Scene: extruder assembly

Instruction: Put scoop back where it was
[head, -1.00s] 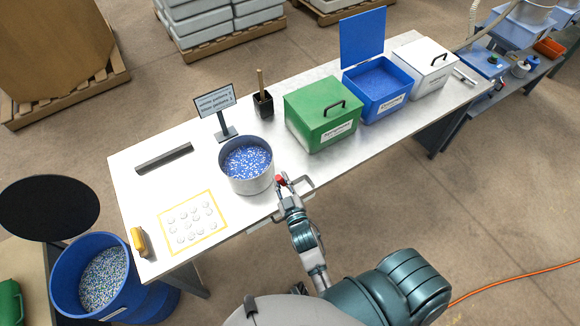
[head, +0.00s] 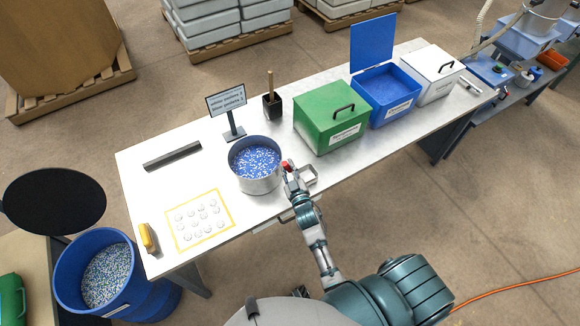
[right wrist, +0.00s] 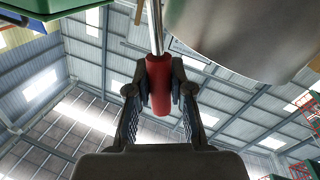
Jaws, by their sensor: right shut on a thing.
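The scoop's red handle (head: 286,167) is shut between the fingers of my right gripper (head: 291,173), just right of the metal pot (head: 257,184) near the table's front edge. In the right wrist view the red handle (right wrist: 159,85) sits between both fingers, with a thin metal shaft (right wrist: 155,25) running up out of frame. The scoop's bowl is not clearly seen. A small squarish metal shape (head: 309,181) lies right beside the gripper; I cannot tell what it is. My left gripper is not in view.
The pot holds blue and white pellets. A green box (head: 322,107), an open blue box (head: 390,111) and a white box (head: 432,62) stand to the right. A sign (head: 227,100) and a black holder (head: 272,106) stand behind. A yellow-framed sheet (head: 177,242) lies left.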

